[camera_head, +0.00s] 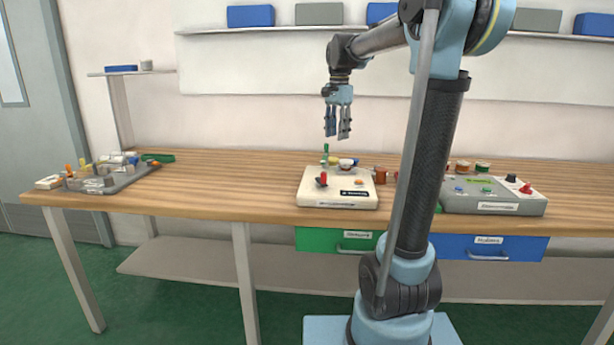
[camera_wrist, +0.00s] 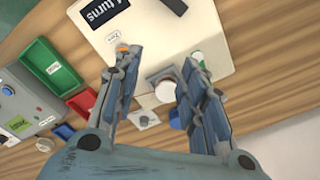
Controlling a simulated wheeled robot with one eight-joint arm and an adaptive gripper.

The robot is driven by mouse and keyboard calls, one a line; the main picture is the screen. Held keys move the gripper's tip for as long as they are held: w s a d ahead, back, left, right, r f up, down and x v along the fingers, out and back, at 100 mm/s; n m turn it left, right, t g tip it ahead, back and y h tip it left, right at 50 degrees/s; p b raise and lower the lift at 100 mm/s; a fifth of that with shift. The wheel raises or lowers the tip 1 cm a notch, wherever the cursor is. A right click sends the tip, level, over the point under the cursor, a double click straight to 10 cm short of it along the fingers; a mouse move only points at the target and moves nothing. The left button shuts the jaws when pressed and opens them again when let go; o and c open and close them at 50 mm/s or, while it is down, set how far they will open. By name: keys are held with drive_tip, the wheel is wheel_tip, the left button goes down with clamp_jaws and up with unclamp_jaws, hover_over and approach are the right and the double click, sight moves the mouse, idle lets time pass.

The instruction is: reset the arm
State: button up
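My gripper (camera_head: 337,136) hangs from the raised arm, fingers pointing down, above the back of the wooden workbench (camera_head: 225,185). Its fingers are apart with nothing between them. In the wrist view, the open gripper (camera_wrist: 160,58) shows over a cream box (camera_wrist: 160,35) with a "turns" label, and the fingers appear clear of the box. The same cream box (camera_head: 318,198) stands below the gripper in the head view, with a red knob on top. A small round white part (camera_wrist: 165,91) lies beside the box, seen between the fingers.
A grey box (camera_head: 525,206) with buttons stands at the bench's right, partly behind my arm. A grey tray (camera_head: 118,183) of small parts lies at the left. A green bin (camera_wrist: 48,66) shows in the wrist view. A wall shelf (camera_head: 285,28) holds boxes. Bench space between tray and cream box is clear.

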drive_tip(key=s+d+f+n, duration=0.2)
drive_tip(key=s+f+n, duration=0.1)
drive_tip(key=s+f, duration=0.6)
drive_tip(key=s+d+f+n+t, duration=0.1)
drive_tip(key=s+d+f+n, duration=0.2)
drive_tip(key=s+f, duration=0.6)
drive_tip(key=s+d+f+n+t, duration=0.1)
drive_tip(key=s+d+f+n, duration=0.2)
drive_tip(key=s+f, duration=0.6)
drive_tip(key=s+n, duration=0.1)
drive_tip(key=s, duration=0.3)
drive_tip(key=shift+s+d, duration=0.2)
drive_tip(key=shift+d, duration=0.05)
drive_tip(key=shift+w+f, duration=0.2)
drive_tip(key=shift+w, duration=0.25)
